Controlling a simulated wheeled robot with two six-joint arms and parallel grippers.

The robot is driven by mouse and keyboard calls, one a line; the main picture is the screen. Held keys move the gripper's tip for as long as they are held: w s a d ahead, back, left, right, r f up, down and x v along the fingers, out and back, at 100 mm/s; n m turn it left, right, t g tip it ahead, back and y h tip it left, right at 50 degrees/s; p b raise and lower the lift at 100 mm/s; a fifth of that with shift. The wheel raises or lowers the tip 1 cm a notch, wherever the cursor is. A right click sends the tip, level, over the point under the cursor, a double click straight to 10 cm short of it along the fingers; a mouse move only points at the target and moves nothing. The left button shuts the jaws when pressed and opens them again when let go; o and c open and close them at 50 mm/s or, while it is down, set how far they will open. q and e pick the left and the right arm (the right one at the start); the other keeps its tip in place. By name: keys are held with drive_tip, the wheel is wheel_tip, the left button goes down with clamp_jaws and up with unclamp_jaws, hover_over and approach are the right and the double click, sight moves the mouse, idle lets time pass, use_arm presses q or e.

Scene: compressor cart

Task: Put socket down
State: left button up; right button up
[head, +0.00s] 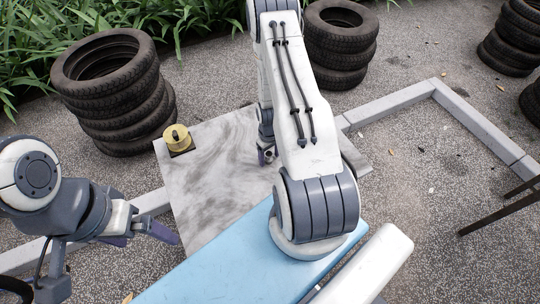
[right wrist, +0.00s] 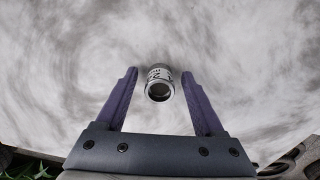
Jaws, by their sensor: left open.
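The socket (right wrist: 159,83) is a short silvery metal cylinder with dark markings and a dark round hole facing the camera. In the right wrist view it is between the fingers of my right gripper (right wrist: 159,73), with a gap on each side. The gripper is open, over the grey marbled surface. In the head view the right gripper (head: 267,155) is at the far part of the tabletop, partly hidden by my arm. My left gripper (head: 148,240) is open and empty at the left, near the tabletop's left edge.
The grey tabletop (head: 205,190) is mostly clear. A yellow round item (head: 178,138) on a dark base is at its far left corner. A light blue panel (head: 190,280) is in front. Tyre stacks (head: 115,90) stand behind, and a pale kerb (head: 480,125) runs right.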

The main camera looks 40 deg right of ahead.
sight(269, 154)
drive_tip(key=shift+r, duration=0.1)
wheel_tip(269, 154, up, 8)
drive_tip(key=p, duration=0.7)
drive_tip(key=shift+r+p, duration=0.5)
drive_tip(key=shift+r, duration=1.6)
drive_tip(key=w+a+r+n, duration=0.2)
drive_tip(key=a+r+n, duration=0.2)
drive_tip(key=a+r, duration=1.55)
drive_tip(key=s+a+r+n, duration=0.1)
drive_tip(key=s+a+r, duration=0.2)
drive_tip(key=s, duration=0.3)
drive_tip(key=s+a+r+n, duration=0.1)
drive_tip(key=s+a+r, duration=0.3)
drive_tip(key=s, duration=0.2)
drive_tip(key=s+a+r+n+y, duration=0.1)
drive_tip(key=s+a+r, duration=0.3)
drive_tip(key=s, duration=0.2)
drive_tip(key=shift+s+n, duration=0.15)
drive_tip(key=shift+n, duration=0.15)
